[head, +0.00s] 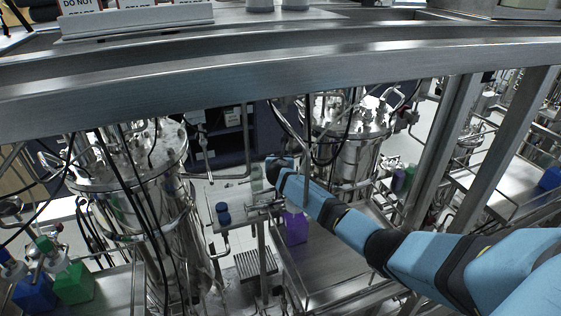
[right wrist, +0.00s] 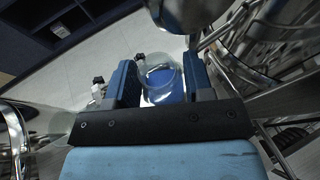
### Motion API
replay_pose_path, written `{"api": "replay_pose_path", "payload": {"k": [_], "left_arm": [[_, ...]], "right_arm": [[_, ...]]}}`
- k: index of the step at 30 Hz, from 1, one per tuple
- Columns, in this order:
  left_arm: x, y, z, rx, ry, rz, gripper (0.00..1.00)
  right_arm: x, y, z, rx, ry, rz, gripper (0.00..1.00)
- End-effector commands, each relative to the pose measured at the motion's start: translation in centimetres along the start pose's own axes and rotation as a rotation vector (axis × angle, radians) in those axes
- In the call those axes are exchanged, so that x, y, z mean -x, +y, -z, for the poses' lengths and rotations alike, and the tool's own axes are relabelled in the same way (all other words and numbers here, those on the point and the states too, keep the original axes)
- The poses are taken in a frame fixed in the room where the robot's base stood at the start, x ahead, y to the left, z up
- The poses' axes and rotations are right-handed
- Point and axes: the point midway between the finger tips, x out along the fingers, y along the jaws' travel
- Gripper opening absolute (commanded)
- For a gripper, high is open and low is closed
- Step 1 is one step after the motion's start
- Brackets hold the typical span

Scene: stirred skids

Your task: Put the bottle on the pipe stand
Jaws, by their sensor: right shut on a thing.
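My right arm comes in from the right in the head view, and its dark end (head: 278,166) reaches between the two steel tanks. In the right wrist view my right gripper (right wrist: 160,75) is shut on a clear bottle (right wrist: 159,72) with a blue lower part. The bottle is between the two fingers; I cannot make it out clearly in the head view. Below and left of the arm end is a metal pipe frame on a post (head: 262,245), with dark blue knobs (head: 223,212); I cannot tell if this is the pipe stand. My left gripper is not in view.
Steel tanks stand at left (head: 130,170) and behind the arm (head: 352,140). A purple container (head: 296,228) is by the steel table (head: 335,265) under the arm. Blue (head: 35,293) and green (head: 75,284) containers are lower left. A steel beam (head: 220,85) crosses above.

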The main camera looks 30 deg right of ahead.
Motion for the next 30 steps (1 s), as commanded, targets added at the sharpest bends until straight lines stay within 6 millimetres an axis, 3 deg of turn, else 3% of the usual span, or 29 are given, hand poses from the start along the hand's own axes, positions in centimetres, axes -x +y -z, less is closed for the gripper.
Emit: {"api": "replay_pose_path", "payload": {"k": [11,12,15,25,30], "left_arm": [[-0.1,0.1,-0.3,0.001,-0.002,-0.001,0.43],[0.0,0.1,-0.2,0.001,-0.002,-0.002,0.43],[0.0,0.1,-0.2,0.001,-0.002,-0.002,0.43],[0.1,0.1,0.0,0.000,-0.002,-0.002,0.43],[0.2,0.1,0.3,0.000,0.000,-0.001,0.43]], "right_arm": [[-0.2,0.0,0.3,0.000,-0.001,0.000,0.17],[-0.2,0.0,0.2,0.000,-0.001,0.000,0.57],[-0.2,0.0,0.2,0.000,-0.001,0.000,0.73],[0.1,0.0,-0.1,-0.001,-0.001,0.000,0.73],[2.1,-0.1,-0.1,-0.001,-0.002,-0.002,0.73]]}}
